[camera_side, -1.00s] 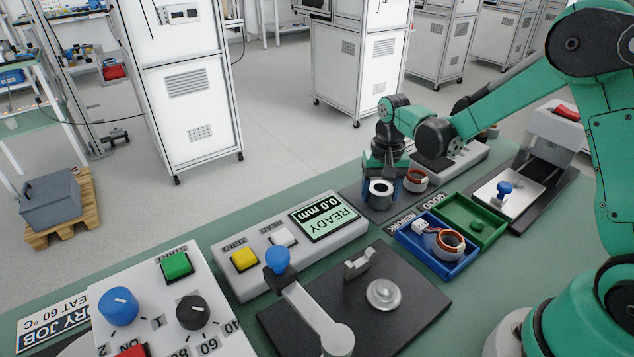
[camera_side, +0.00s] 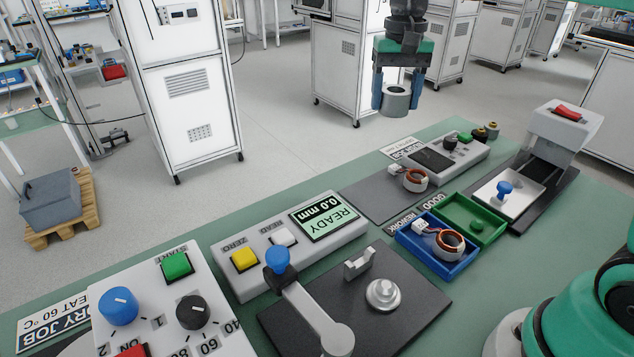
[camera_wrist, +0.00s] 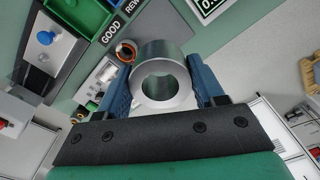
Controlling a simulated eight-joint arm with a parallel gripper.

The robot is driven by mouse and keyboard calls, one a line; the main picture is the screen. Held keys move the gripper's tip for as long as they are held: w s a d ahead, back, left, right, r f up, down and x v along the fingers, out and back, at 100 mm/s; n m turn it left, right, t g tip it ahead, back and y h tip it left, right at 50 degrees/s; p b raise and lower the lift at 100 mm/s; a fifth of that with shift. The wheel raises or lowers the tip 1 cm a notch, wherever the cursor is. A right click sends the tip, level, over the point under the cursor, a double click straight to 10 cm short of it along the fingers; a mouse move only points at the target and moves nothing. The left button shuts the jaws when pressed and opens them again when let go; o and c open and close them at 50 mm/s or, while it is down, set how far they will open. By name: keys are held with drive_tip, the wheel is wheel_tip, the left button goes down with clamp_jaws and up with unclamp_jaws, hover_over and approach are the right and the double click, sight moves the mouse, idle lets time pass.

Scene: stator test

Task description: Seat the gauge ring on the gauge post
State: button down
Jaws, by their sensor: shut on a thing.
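The gauge ring (camera_side: 396,100) is a thick grey metal ring with a round bore. My gripper (camera_side: 400,92) is shut on it, one blue finger on each side, and holds it high above the bench. In the wrist view the ring (camera_wrist: 163,82) sits between the two fingers, its bore facing the camera. The gauge post (camera_side: 383,292) appears to be the short round metal stub with a stepped base on the black plate (camera_side: 420,314) at the front. It is bare, with the gripper well above and behind it. The post is not visible in the wrist view.
A lever with a blue knob (camera_side: 278,258) and a small upright bracket (camera_side: 358,264) stand on the same plate. The readout box (camera_side: 325,215) shows READY and 0.0 mm. A blue tray (camera_side: 459,270) holds a copper-wound stator; a green tray (camera_side: 488,226) adjoins it. Another stator (camera_side: 415,180) lies on the grey mat.

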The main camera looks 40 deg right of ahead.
drive_tip(key=s+a+f+n, duration=0.45)
drive_tip(key=s+a, duration=0.25)
drive_tip(key=a, duration=0.3)
drive_tip(key=n, duration=0.5)
hover_over(387, 285)
drive_tip(key=shift+m, duration=0.25)
wheel_tip(387, 285, down, 5)
drive_tip(key=shift+f, duration=2.05)
drive_tip(key=shift+f, duration=0.15)
drive_tip(key=shift+f, duration=1)
drive_tip(key=shift+f, duration=0.45)
unclamp_jaws()
